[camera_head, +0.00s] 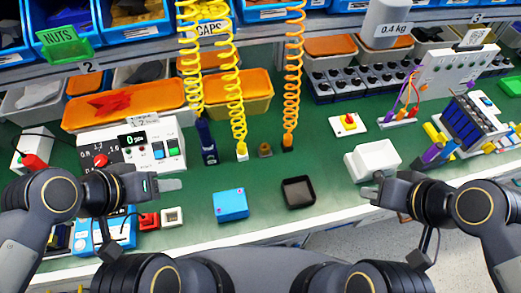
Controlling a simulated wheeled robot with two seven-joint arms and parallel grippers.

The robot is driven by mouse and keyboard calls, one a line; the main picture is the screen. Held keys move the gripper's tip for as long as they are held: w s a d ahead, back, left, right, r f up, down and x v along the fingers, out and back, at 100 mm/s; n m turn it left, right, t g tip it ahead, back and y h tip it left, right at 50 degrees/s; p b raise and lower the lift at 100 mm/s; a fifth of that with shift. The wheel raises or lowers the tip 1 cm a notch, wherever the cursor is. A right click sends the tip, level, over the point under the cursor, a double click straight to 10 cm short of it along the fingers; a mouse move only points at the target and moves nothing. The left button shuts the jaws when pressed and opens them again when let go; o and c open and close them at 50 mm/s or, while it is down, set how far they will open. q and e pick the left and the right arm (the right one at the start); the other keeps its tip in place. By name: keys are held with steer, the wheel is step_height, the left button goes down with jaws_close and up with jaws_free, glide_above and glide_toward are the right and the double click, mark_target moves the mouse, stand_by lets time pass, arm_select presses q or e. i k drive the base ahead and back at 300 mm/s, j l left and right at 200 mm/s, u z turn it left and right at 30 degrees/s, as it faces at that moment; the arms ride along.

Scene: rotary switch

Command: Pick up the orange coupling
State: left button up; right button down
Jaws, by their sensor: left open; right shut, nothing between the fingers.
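An orange coiled hose (293,70) hangs from above, and the orange coupling (288,141) is the dark-and-orange end piece at its bottom, just over the green bench. My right gripper (371,190) is shut and empty, to the right of the coupling and nearer to me, by the front of a white box (373,160). Both grippers are apart from the coupling.
Yellow coiled hoses (236,95) hang left of the orange one; a small brass fitting (264,150) stands between. A blue box (231,204) and a black tray (298,192) lie in front. A red-button switch (347,124) is at right. Orange bins (245,100) line the back.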

mark_target(288, 141)
steer(key=u, duration=0.25)
steer(key=k+l+u, duration=0.1)
steer(key=l+u, duration=0.2)
steer(key=u, duration=0.15)
steer(key=k+l+u, duration=0.15)
steer(key=u, duration=0.25)
steer(key=k+l+u, duration=0.2)
steer(key=u, duration=0.25)
steer(key=k+l, duration=0.15)
